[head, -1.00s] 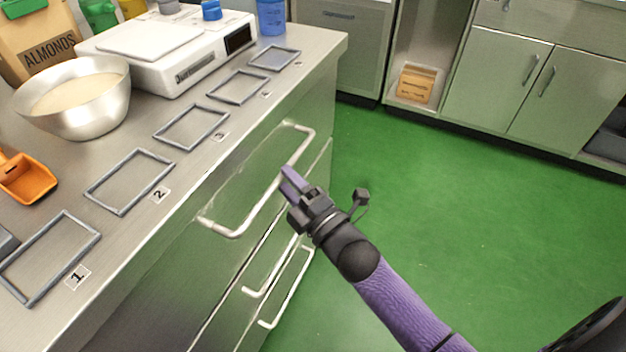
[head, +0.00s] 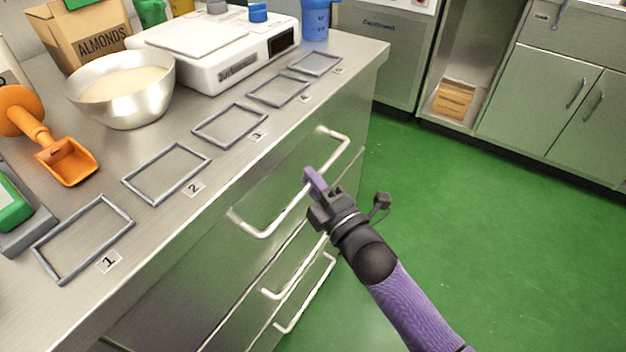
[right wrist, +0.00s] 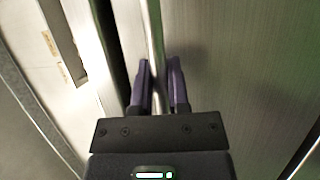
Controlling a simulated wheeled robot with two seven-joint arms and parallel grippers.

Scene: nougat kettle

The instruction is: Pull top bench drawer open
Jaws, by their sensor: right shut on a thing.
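The top bench drawer (head: 283,188) is the upper front in the steel bench, with a pale bar handle (head: 262,234). My right gripper (head: 314,184) is at the middle of that handle, its purple fingers shut on the bar. In the right wrist view the handle bar (right wrist: 156,45) runs between the two fingers (right wrist: 160,88). A dark strip shows left of the drawer front there; I cannot tell if it is an opening. In the head view the drawer shows no clear opening. My left gripper is not in view.
Lower drawers with handles (head: 305,292) sit below. The bench top (head: 190,222) carries numbered frames, a steel bowl (head: 122,92), a white scale (head: 215,50) and an orange scoop (head: 68,160). Green floor (head: 480,230) is free to the right, before the cabinets (head: 535,95).

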